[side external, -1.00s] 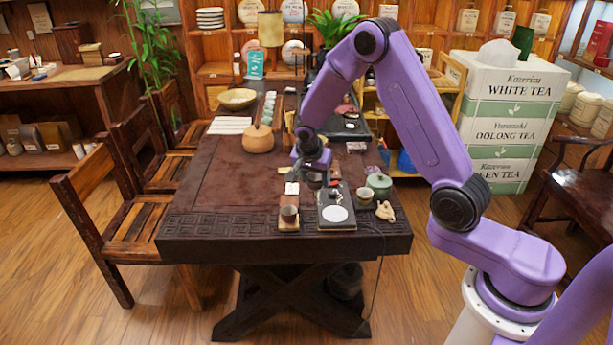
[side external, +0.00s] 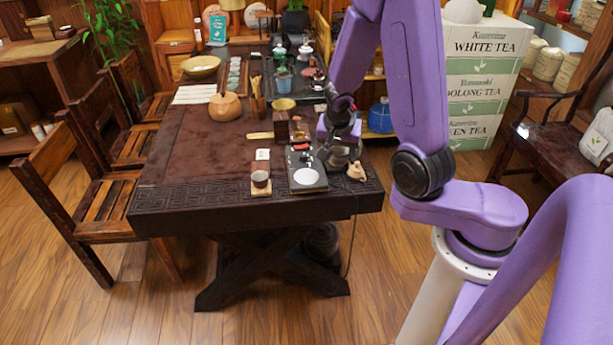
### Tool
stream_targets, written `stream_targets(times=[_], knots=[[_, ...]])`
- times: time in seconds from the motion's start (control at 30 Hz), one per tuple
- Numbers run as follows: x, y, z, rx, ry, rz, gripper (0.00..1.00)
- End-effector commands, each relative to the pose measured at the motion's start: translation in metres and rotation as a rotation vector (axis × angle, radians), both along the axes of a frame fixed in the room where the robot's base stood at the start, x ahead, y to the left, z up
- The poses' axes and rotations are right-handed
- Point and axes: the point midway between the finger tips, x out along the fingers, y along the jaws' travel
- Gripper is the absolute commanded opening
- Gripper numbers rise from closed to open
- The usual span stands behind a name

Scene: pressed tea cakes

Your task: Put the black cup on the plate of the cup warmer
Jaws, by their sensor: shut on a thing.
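The cup warmer (side external: 295,184) is a flat dark unit near the table's front edge, with a pale round plate (side external: 306,177) on its near end. The plate is bare. My gripper (side external: 340,163) is just right of the warmer, low over the table and apart from the plate. It is shut on a small dark thing, which looks like the black cup; the wrist and fingers hide most of it, so its outline is unclear.
A clay figurine (side external: 356,172) sits right of the warmer, close to my gripper. The table's left middle is clear.

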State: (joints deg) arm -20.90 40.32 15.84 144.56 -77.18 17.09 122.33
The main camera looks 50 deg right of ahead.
Motion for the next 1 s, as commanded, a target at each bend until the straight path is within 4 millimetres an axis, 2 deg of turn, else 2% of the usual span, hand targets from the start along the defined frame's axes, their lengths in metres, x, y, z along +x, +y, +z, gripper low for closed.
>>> stream_targets(times=[0.17,0.63,1.0], knots=[[-0.004,0.001,-0.001,0.005,0.001,0.001,0.27],[0.016,-0.005,-0.010,0.003,0.002,0.002,0.27],[0.083,-0.023,-0.042,0.004,0.001,-0.001,0.27]])
